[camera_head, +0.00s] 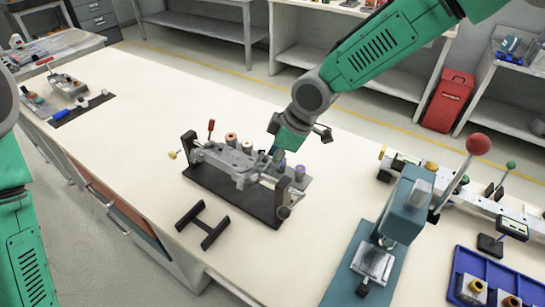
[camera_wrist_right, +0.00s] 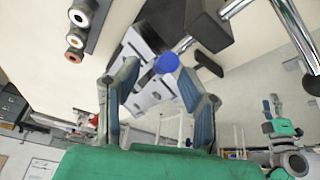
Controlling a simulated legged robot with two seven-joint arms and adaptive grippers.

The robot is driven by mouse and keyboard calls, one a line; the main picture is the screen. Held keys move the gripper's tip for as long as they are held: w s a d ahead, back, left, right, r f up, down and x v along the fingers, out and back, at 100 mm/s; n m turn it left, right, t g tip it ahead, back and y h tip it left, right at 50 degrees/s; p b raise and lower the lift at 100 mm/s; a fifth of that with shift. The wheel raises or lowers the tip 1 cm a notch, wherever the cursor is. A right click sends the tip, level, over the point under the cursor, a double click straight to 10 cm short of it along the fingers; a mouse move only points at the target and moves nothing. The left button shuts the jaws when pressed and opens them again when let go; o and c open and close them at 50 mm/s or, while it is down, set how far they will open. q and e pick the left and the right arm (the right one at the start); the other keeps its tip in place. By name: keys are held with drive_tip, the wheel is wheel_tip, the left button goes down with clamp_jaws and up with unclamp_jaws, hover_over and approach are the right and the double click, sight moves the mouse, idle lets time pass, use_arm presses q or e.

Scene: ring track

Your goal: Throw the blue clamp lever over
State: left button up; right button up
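The blue clamp lever's round blue knob (camera_wrist_right: 166,63) shows in the right wrist view, at the end of a metal rod. My right gripper (camera_wrist_right: 158,73) is open, with one finger on each side of the knob and gaps visible to both. In the head view my right gripper (camera_head: 272,153) is low over the right half of the grey clamp fixture (camera_head: 225,157) and largely hides the lever there. The fixture stands on a dark base plate (camera_head: 240,200). My left arm shows at the left edge of the head view; its gripper is out of view.
A red-handled lever (camera_head: 211,126) and a yellow knob (camera_head: 173,155) are at the fixture's left. A dark H-shaped stand (camera_head: 203,226) lies in front. A blue-grey press (camera_head: 405,212) with a red ball handle (camera_head: 478,144) and a blue tray (camera_head: 467,262) are right.

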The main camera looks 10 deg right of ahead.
drive_tip(key=v, duration=1.1)
drive_tip(key=shift+r, duration=0.4)
